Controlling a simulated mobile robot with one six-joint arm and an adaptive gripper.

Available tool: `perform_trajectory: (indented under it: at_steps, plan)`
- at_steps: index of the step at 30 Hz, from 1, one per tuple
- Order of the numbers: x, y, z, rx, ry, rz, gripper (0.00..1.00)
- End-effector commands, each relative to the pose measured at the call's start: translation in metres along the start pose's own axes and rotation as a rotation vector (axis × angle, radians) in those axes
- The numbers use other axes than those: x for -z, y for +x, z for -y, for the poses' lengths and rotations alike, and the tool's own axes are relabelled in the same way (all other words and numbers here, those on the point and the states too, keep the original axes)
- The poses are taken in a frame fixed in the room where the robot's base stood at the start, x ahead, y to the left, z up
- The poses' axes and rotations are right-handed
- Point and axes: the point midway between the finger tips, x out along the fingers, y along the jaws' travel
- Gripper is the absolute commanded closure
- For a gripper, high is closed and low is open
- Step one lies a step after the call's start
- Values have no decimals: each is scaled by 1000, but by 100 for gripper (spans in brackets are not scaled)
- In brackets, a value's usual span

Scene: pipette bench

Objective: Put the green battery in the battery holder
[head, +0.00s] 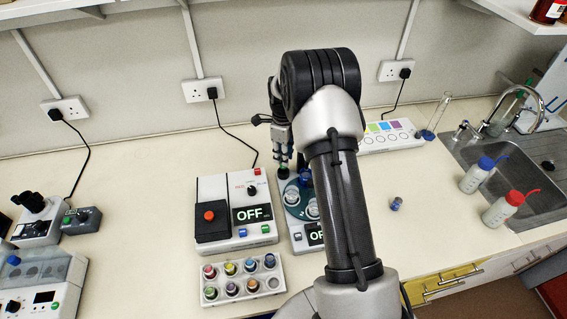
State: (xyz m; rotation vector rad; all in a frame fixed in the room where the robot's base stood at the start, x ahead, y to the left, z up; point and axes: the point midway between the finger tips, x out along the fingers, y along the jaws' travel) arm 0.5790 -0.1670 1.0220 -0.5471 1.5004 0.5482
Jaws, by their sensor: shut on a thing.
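My gripper (284,157) points down in front of the wall, left of my arm's wrist. It is shut on a small dark thing with a green tint (284,172), held above the back edge of a device with a round dark green plate (293,211). It is too small to identify surely as the green battery. A white holder (242,299) with two rows of round slots stands at the front. It carries several colour-topped cylinders, one of them green-topped (211,293); its front-right slot (273,283) looks empty. No other battery holder can be made out.
A white box with an OFF display (253,213) stands left of the round-plate device, which my arm partly hides. A small blue cylinder (396,204) is on the bench to the right. Two bottles (478,176) (503,208) stand by the sink (520,163). The bench between is clear.

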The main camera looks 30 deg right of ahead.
Motion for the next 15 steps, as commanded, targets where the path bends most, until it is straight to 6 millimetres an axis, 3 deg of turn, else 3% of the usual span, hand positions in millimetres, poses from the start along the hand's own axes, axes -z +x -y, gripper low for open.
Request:
perform_trajectory:
  at_steps: [7, 15]
  plan:
    - [0, 36, 0, -1, 0, -1, 100]
    - [0, 38, 0, 0, 0, 0, 100]
